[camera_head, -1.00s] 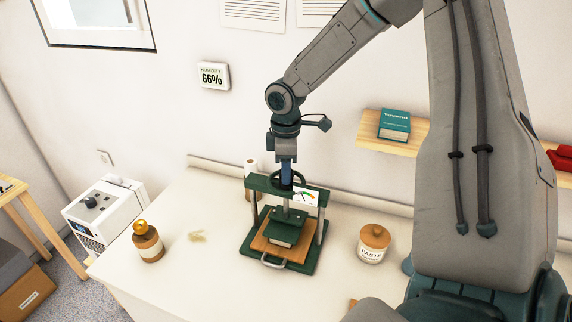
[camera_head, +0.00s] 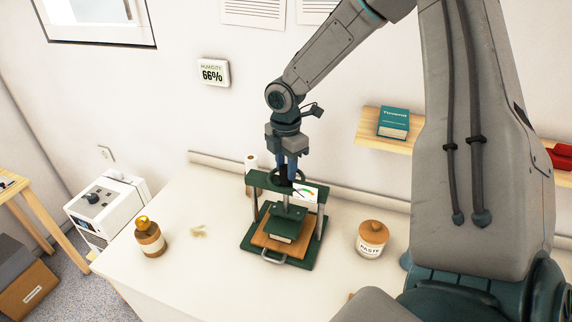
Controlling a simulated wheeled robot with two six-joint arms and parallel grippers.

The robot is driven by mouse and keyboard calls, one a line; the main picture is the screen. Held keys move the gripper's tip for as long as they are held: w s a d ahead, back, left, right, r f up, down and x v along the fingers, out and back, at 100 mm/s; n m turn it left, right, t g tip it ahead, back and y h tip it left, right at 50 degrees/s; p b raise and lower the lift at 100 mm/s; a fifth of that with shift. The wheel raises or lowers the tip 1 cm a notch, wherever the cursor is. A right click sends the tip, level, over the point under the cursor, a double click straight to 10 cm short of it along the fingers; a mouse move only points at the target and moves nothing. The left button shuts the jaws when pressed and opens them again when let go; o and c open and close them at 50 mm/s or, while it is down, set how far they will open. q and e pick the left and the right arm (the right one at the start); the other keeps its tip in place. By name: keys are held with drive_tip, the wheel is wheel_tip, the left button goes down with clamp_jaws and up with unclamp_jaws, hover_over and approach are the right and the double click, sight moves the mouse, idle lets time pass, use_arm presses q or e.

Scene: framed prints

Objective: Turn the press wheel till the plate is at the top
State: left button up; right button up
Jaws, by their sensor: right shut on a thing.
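A green book press (camera_head: 254,243) stands on the white bench, with two grey posts and a green top beam. Its dark press wheel (camera_head: 300,181) sits above the beam. Under the plate are a small book (camera_head: 285,235) and a wooden board (camera_head: 265,241). My right gripper (camera_head: 288,178) points straight down from above and is shut on the press wheel, hiding part of it. My left gripper is not in view.
A dial card (camera_head: 308,194) is behind the press. A white roll (camera_head: 251,166) stands behind it to the left. A paste jar (camera_head: 372,239) is to the right, an amber bottle (camera_head: 150,238) to the left. A shelf (camera_head: 380,144) with a teal book is on the wall.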

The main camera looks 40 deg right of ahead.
drive_tip(key=shift+w+r, duration=0.15)
drive_tip(key=o, duration=0.9)
drive_tip(key=shift+o, duration=0.4)
drive_tip(key=shift+f, duration=0.2)
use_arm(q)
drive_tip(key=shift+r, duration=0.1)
